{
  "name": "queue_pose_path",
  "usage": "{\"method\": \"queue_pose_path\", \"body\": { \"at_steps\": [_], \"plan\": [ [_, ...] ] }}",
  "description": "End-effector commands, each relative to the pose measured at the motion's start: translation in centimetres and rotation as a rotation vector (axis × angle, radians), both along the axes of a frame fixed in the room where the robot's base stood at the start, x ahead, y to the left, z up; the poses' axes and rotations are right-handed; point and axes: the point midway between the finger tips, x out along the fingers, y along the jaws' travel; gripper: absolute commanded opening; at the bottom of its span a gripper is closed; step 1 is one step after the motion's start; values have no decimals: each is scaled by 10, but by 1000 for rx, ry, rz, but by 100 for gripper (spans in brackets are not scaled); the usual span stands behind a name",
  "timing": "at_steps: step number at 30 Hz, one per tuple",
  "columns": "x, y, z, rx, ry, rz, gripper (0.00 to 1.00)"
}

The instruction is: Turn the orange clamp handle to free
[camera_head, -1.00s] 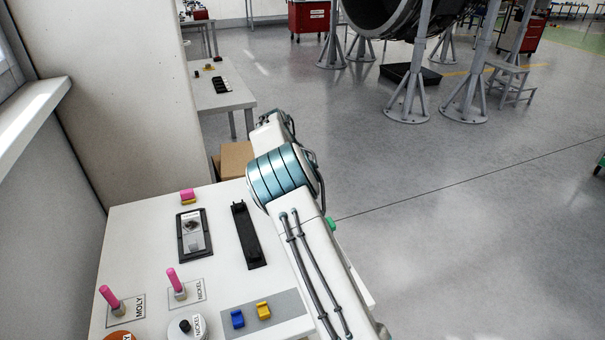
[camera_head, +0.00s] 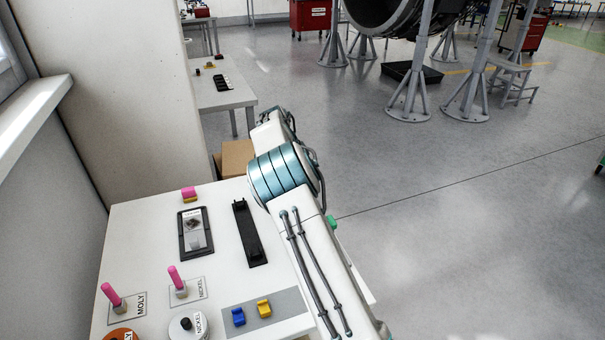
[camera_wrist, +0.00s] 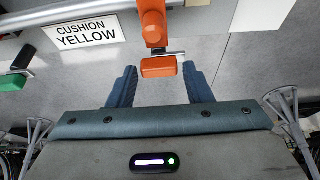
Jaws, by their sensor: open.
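In the wrist view the orange clamp handle (camera_wrist: 158,66) is at the top middle, with an orange upright part (camera_wrist: 152,22) joined above it and a thin metal bar behind. My gripper (camera_wrist: 160,76) is open, its two dark blue fingers pointing up in the picture. The end of the handle lies between the fingertips, in line with the gap, with visible space on both sides. I see no contact. The head view shows neither the handle nor my gripper; only my arm shows there.
A "CUSHION YELLOW" label (camera_wrist: 82,34) and a green part (camera_wrist: 12,82) are left of the handle. In the head view a white table (camera_head: 135,222) holds pink pegs, a black rail (camera_head: 249,233), and blue and yellow pieces. Open floor lies to the right.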

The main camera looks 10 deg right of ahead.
Motion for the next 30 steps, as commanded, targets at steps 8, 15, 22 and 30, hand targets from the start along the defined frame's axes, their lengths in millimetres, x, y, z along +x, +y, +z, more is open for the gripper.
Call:
{"method": "queue_pose_path", "body": {
  "at_steps": [8,15,22,30],
  "plan": [
    [-2,20,44,1,-7,5,45],
    [-6,41,94,1,-4,5,45],
    [-8,51,121,0,-2,4,45],
    [-9,53,125,0,-1,3,45]
  ]
}}
